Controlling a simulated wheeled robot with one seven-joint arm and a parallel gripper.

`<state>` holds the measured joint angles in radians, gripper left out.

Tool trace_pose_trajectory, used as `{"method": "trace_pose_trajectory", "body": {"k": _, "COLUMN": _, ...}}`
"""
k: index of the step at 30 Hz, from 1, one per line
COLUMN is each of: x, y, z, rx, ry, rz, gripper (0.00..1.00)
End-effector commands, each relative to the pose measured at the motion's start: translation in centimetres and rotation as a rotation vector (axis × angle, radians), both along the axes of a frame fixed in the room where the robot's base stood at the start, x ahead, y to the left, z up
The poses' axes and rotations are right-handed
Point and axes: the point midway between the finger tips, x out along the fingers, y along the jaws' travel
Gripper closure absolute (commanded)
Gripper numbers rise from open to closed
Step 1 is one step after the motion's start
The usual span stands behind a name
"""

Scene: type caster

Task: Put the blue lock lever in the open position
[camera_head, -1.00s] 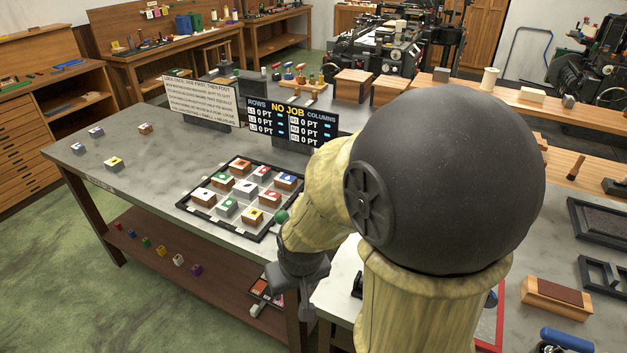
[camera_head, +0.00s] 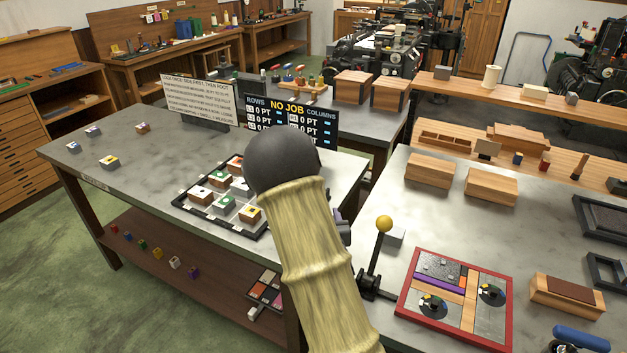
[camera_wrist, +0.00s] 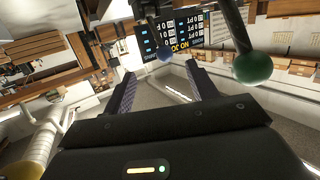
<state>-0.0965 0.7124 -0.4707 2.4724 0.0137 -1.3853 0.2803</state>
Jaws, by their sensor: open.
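A small blue ball knob (camera_wrist: 164,55), probably the blue lock lever's, shows in the wrist view just beyond and between my fingertips; its shaft runs up out of clear view. My gripper (camera_wrist: 160,72) is open, with nothing between its two fingers, and the blue knob looks apart from it. A larger green ball knob (camera_wrist: 253,68) on a dark rod is to the right of the fingers. In the head view my arm hides the blue lever and nearly all of the gripper. I cannot tell the lever's position.
A black lever with a yellow knob (camera_head: 384,224) stands upright beside a red-framed tray (camera_head: 402,310) on the right table. A grid frame with colored blocks (camera_head: 180,206) lies left of my arm. A "NO JOB" sign (camera_head: 290,108) stands behind.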

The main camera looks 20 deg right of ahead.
Motion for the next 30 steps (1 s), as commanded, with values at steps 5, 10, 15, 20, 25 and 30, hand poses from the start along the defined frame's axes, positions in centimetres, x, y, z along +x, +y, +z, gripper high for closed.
{"method": "trace_pose_trajectory", "body": {"k": 5, "x": 0.3, "y": -0.5, "z": 0.3, "rx": -0.069, "ry": -0.117, "rz": 0.035, "gripper": 0.42}}
{"method": "trace_pose_trajectory", "body": {"k": 10, "x": 0.3, "y": -0.5, "z": 0.7, "rx": -0.082, "ry": -0.145, "rz": 0.045, "gripper": 0.42}}
{"method": "trace_pose_trajectory", "body": {"k": 15, "x": 0.3, "y": -0.4, "z": 0.7, "rx": -0.08, "ry": -0.145, "rz": 0.044, "gripper": 0.42}}
{"method": "trace_pose_trajectory", "body": {"k": 20, "x": 0.6, "y": -0.5, "z": 0.8, "rx": -0.081, "ry": -0.144, "rz": 0.044, "gripper": 0.42}}
{"method": "trace_pose_trajectory", "body": {"k": 25, "x": 2.1, "y": -1.0, "z": 0.8, "rx": -0.081, "ry": -0.144, "rz": 0.045, "gripper": 0.42}}
{"method": "trace_pose_trajectory", "body": {"k": 30, "x": 4.6, "y": -1.7, "z": 0.9, "rx": -0.082, "ry": -0.144, "rz": 0.045, "gripper": 0.42}}
